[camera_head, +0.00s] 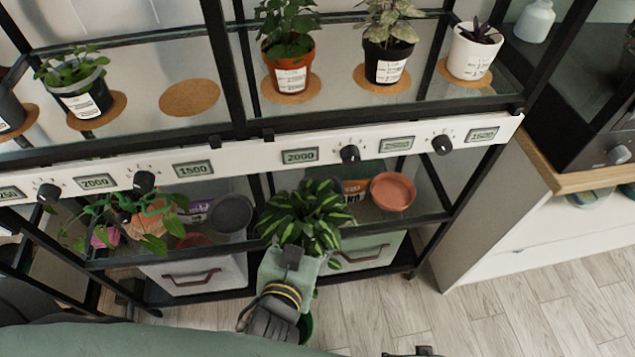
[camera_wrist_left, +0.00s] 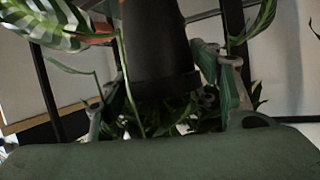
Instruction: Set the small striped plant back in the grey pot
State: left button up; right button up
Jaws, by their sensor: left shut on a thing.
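The small striped plant (camera_head: 303,215), with green leaves striped pale, is in front of the lower shelf in the head view. My left gripper (camera_head: 290,258) is just below its leaves, and the leaves hide the fingertips. In the left wrist view the gripper (camera_wrist_left: 168,92) has its fingers on either side of a dark pot (camera_wrist_left: 160,50), near its rim, with leaves around it. A striped leaf (camera_wrist_left: 55,22) shows at the upper left there. The grey pot (camera_head: 232,212) appears to be the round dark grey one on the lower shelf, left of the plant.
A trailing plant (camera_head: 138,215) stands left of the grey pot. A terracotta pot (camera_head: 393,191) is to the right on the lower shelf. Potted plants stand on cork mats above; one cork mat (camera_head: 190,98) is bare. A control rail (camera_head: 300,157) crosses above the lower shelf.

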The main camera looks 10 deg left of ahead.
pick_arm(q)
jog(key=w+r+b+x, duration=0.1)
jog(key=r+x, duration=0.1)
jog(key=x, duration=1.4)
jog(key=shift+w+r, duration=0.3)
pick_arm(e)
jog(key=shift+w+a+r, duration=0.1)
jog(key=shift+w+r, duration=0.35)
jog(key=shift+r, duration=0.4)
jog(key=shift+w+r, duration=0.45)
jog(key=shift+r, duration=0.35)
pick_arm(q)
jog(key=shift+f, duration=0.15)
jog(key=shift+f+b, duration=0.3)
pick_arm(e)
jog(key=shift+w+r, duration=0.25)
jog(key=shift+r, duration=0.2)
pick_arm(q)
jog(key=shift+f, duration=0.2)
jog(key=o, duration=1.4)
pick_arm(e)
jog(key=shift+w+r, duration=0.1)
jog(key=shift+r, duration=0.35)
